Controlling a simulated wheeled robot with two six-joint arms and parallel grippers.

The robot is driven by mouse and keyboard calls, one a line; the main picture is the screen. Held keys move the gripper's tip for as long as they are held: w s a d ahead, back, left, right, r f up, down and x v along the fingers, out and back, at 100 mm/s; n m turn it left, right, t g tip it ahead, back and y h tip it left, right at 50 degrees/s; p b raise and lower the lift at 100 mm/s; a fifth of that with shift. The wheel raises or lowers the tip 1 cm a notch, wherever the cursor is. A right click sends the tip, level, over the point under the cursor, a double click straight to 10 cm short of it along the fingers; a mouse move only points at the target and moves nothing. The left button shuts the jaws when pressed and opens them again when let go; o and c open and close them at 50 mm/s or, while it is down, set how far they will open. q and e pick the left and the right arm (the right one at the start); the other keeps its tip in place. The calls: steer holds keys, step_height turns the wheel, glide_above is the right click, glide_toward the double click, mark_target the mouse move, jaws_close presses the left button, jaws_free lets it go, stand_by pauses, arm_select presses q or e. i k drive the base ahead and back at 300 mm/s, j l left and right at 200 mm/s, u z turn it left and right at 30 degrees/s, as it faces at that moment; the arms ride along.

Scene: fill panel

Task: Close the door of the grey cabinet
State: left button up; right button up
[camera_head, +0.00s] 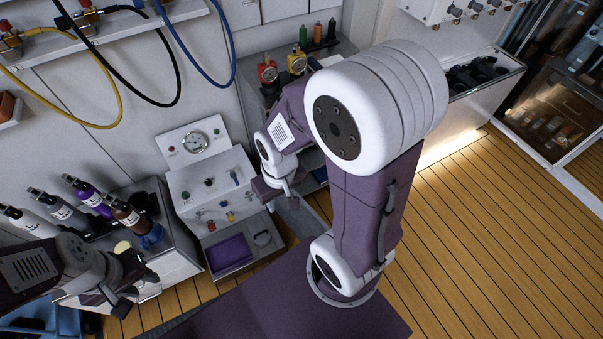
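The grey cabinet (250,68) stands against the wall at the back middle, with regulators and small bottles on top. My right arm covers much of its front. A narrow grey panel (298,216), which looks like its door standing open, shows low beside my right gripper; most of it is hidden. My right gripper (279,191) is in front of the cabinet, close to that panel; I cannot tell whether they touch or whether its fingers are apart. My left gripper (136,290) is at the lower left, away from the cabinet, with its fingers apart and nothing between them.
A white console (205,180) with a gauge and a purple tray stands left of the cabinet. Several bottles (85,190) stand on a counter at the left. Hoses (118,100) hang from the wall. The wooden floor (470,230) at the right is clear.

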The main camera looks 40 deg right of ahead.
mark_target(304, 222)
steer(key=k+z, duration=0.1)
steer(key=z, duration=0.3)
steer(key=k+j+z, duration=0.1)
steer(key=z, duration=0.35)
steer(key=k+z, duration=0.15)
steer(key=z, duration=0.25)
steer(key=j+u, duration=0.25)
steer(key=j, duration=0.15)
steer(key=i, duration=0.05)
